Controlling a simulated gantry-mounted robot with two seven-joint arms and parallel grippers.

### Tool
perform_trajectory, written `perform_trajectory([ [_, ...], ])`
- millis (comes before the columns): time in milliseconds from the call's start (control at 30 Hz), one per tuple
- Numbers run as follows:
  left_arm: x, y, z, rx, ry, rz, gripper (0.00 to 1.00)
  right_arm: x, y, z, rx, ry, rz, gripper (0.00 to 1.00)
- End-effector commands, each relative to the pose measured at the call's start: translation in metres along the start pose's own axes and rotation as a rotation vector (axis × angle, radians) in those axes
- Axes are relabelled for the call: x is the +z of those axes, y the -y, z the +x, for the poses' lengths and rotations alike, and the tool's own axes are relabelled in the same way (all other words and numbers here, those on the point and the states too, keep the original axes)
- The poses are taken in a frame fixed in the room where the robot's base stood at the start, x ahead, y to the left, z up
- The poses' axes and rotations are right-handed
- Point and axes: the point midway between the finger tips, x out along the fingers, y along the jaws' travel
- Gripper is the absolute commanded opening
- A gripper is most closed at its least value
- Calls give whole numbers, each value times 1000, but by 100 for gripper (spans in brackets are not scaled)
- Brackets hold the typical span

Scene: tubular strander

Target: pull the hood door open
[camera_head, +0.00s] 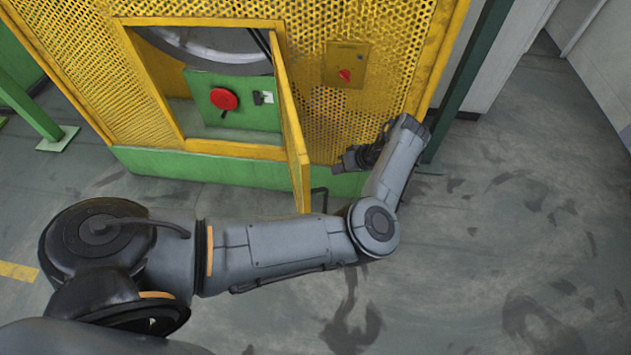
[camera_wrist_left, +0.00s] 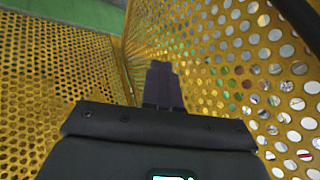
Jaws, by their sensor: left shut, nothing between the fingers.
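The yellow hood door (camera_head: 291,130) stands swung out from the hood (camera_head: 215,20), seen nearly edge-on at the right side of the opening. A dark bent bar, perhaps its handle, shows at the door's lower outer end. My left gripper (camera_head: 346,162) is to the right of the door, in front of the hood's perforated wall. In the left wrist view its fingers (camera_wrist_left: 162,85) are together with nothing between them. Perforated yellow panels lie on both sides of them there; I cannot tell whether the fingers touch either. My right gripper is not in view.
Inside the opening are a green panel (camera_head: 252,112) with a red button (camera_head: 223,98) and part of a grey wheel (camera_head: 215,48). A yellow plate with a red switch (camera_head: 345,75) is on the wall. The floor (camera_head: 520,230) to the right is clear.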

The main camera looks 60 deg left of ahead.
Motion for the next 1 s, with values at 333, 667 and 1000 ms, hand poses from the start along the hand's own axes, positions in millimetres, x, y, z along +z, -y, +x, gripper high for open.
perform_trajectory([
  [333,2,-1,42,-5,-2,0,0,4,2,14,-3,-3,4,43],
  [667,2,-2,106,-3,-2,0,0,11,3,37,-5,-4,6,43],
  [1000,1,29,116,1,-1,-2,0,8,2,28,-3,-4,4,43],
])
